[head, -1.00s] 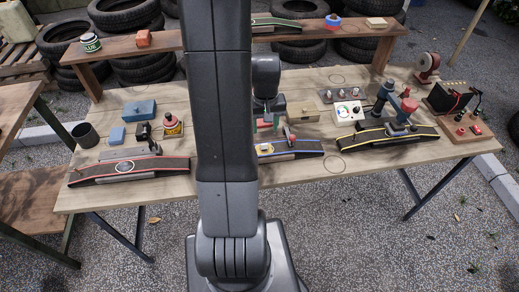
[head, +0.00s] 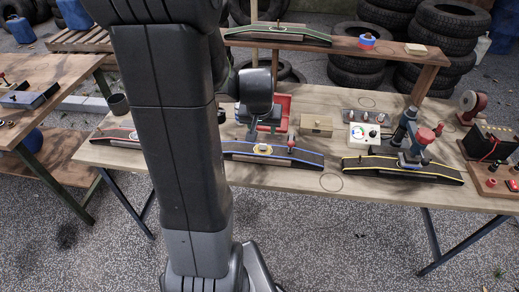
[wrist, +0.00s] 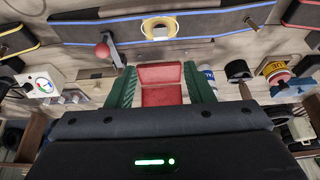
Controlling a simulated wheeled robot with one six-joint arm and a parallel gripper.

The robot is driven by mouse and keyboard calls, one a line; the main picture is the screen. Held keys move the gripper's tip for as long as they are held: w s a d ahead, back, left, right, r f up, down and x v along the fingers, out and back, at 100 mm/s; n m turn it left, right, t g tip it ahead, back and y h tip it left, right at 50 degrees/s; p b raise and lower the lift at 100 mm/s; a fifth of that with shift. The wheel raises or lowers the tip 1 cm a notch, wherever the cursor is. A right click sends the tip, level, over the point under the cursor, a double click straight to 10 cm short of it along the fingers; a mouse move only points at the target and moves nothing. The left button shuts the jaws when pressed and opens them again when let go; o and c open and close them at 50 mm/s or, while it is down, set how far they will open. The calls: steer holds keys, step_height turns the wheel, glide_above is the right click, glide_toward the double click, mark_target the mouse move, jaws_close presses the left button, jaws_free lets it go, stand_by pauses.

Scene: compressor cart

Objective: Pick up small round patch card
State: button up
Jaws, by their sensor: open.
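A small cream-yellow ring-shaped piece with a pale centre, seemingly the round patch card (head: 262,149), lies on the dark blue-edged strip (head: 305,157). It also shows near the top of the wrist view (wrist: 160,27). My gripper (wrist: 160,68) is open, with its two green fingers apart and nothing seen held between them. A red open box or tray (wrist: 161,85) shows between and beyond the fingers; I cannot tell its distance from them. In the head view my gripper is behind the blue-edged strip, and its fingertips are hard to make out.
A red-knobbed lever (wrist: 103,50) stands beside the patch at the strip. A yellow-edged strip (head: 402,168) lies to the right, with a red-topped tool (head: 424,136) behind it. A wooden box (head: 316,125) and a white dial panel (head: 364,135) stand behind. The table's front edge is mostly clear.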

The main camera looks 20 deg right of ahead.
glide_above(263, 145)
steer(key=s, duration=0.1)
steer(key=f, duration=0.5)
steer(key=shift+s+a+f, duration=0.2)
steer(key=shift+a+f, duration=0.05)
steer(key=shift+a, duration=0.1)
steer(key=shift+s+a+x, duration=0.1)
steer(key=shift+x, duration=1.35)
steer(key=shift+s+a+x, duration=0.1)
steer(key=shift+a+x, duration=0.05)
steer(key=shift+x, duration=1.25)
steer(key=shift+f, duration=0.15)
jaws_close()
